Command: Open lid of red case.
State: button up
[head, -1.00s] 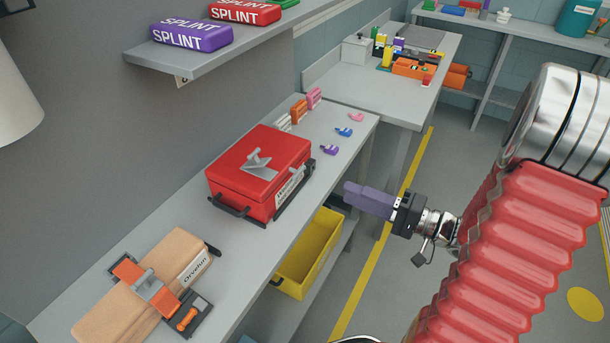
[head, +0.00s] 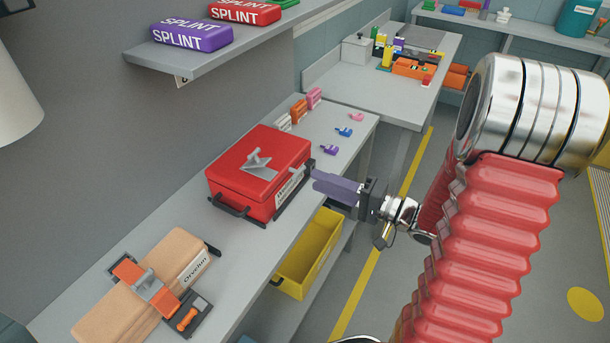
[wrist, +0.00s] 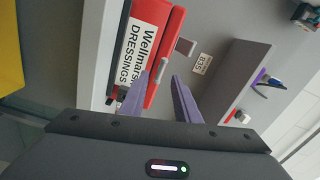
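The red case (head: 235,178) stands on the long grey bench, its lid (head: 275,148) closed, with a grey metal piece (head: 259,168) on top. In the wrist view, its red side (wrist: 152,14) carries a white "DRESSINGS" label (wrist: 138,52). A small silver tab (wrist: 162,70) sticks out at the lid seam. My gripper (head: 318,180) is at the case's right front side. Its purple fingers (wrist: 160,76) are apart in the wrist view, with the tab just ahead of and between their tips. I cannot tell whether they touch it.
A tan case (head: 165,262) with an orange strap lies nearer on the bench. Small coloured items (head: 330,150) lie beyond the red case. A yellow bin (head: 310,255) sits below the bench. A shelf with splint packs (head: 192,38) hangs above. The floor at right is open.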

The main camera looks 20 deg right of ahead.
jog(key=shift+x, duration=2.7)
jog(key=shift+c, duration=0.4)
grip_shut()
